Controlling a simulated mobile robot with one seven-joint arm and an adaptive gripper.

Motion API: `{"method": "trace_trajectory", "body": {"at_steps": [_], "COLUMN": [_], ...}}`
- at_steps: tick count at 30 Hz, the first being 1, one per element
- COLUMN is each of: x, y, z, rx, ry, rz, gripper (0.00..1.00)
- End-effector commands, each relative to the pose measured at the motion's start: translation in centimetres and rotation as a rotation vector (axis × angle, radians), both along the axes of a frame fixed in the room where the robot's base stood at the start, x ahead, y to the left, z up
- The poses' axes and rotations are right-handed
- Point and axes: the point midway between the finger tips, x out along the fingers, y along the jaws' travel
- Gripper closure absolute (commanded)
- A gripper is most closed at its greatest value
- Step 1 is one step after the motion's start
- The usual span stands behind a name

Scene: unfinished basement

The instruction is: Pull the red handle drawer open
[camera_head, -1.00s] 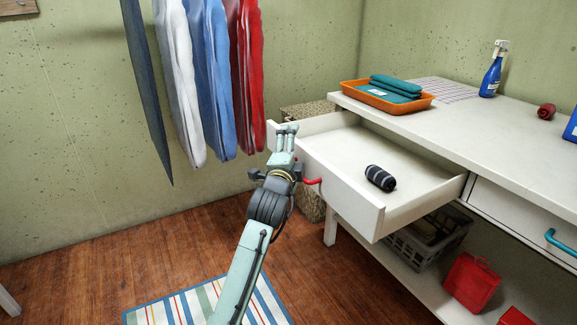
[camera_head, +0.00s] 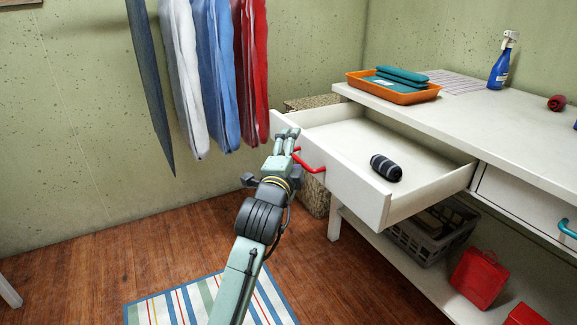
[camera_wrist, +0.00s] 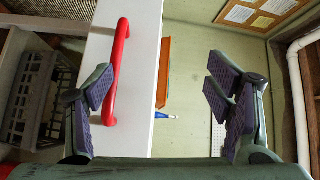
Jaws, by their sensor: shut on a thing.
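The white drawer (camera_head: 351,186) with the red handle (camera_head: 311,168) stands well open from the white desk in the head view. A dark striped rolled item (camera_head: 385,168) lies inside it. My gripper (camera_head: 287,134) is at the drawer front, beside the handle. In the wrist view the fingers of my gripper (camera_wrist: 163,97) are wide apart. The red handle (camera_wrist: 116,70) stands upright in that picture, close against or just beyond the left finger, which hides part of its edge. The right finger is far from it, and nothing spans the gap.
The desk top (camera_head: 470,125) holds an orange tray (camera_head: 416,97) and a blue spray bottle (camera_head: 500,68). A grey basket (camera_head: 415,245) and a red box (camera_head: 478,280) are on the lower shelf. Clothes hang at the back left. A striped rug (camera_head: 180,308) lies on open floor.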

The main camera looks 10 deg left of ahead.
Motion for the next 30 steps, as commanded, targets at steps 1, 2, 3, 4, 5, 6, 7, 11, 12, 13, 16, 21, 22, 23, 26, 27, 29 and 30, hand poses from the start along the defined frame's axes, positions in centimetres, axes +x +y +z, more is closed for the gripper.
{"method": "trace_trajectory", "body": {"at_steps": [1, 2, 3, 4, 5, 6, 7, 11, 12, 13, 16, 21, 22, 23, 26, 27, 29, 30], "x": [-0.9, -1.1, -1.3, -1.5, -1.7, -1.9, -2.1, -3.0, -3.3, -3.5, -4.1, -4.6, -4.6, -4.6, -4.6, -4.5, -4.5, -4.5], "y": [0.2, 0.2, 0.2, 0.2, 0.3, 0.3, 0.2, 0.3, 0.3, 0.4, 0.5, 0.5, 0.5, 0.5, 0.5, 0.5, 0.5, 0.4], "z": [1.3, 1.3, 1.1, 1.0, 0.8, 0.7, 0.6, 0.3, 0.3, 0.3, 0.1, 0.1, 0.1, 0.1, 0.1, 0.1, 0.1, 0.0], "rx": [0.005, 0.005, 0.005, 0.004, 0.005, 0.004, 0.004, 0.003, 0.003, 0.003, 0.003, 0.003, 0.003, 0.002, 0.002, 0.002, 0.002, 0.002], "ry": [-0.033, -0.032, -0.030, -0.028, -0.026, -0.024, -0.023, -0.020, -0.019, -0.020, -0.018, -0.016, -0.016, -0.016, -0.015, -0.015, -0.015, -0.015], "rz": [0.002, 0.002, 0.001, 0.000, 0.001, 0.000, 0.000, -0.003, -0.003, -0.003, -0.002, -0.003, -0.003, -0.003, -0.004, -0.004, -0.004, -0.005], "gripper": [0.58, 0.70, 0.71, 0.71, 0.71, 0.71, 0.71, 0.71, 0.71, 0.71, 0.71, 0.71, 0.71, 0.71, 0.71, 0.71, 0.71, 0.71]}}
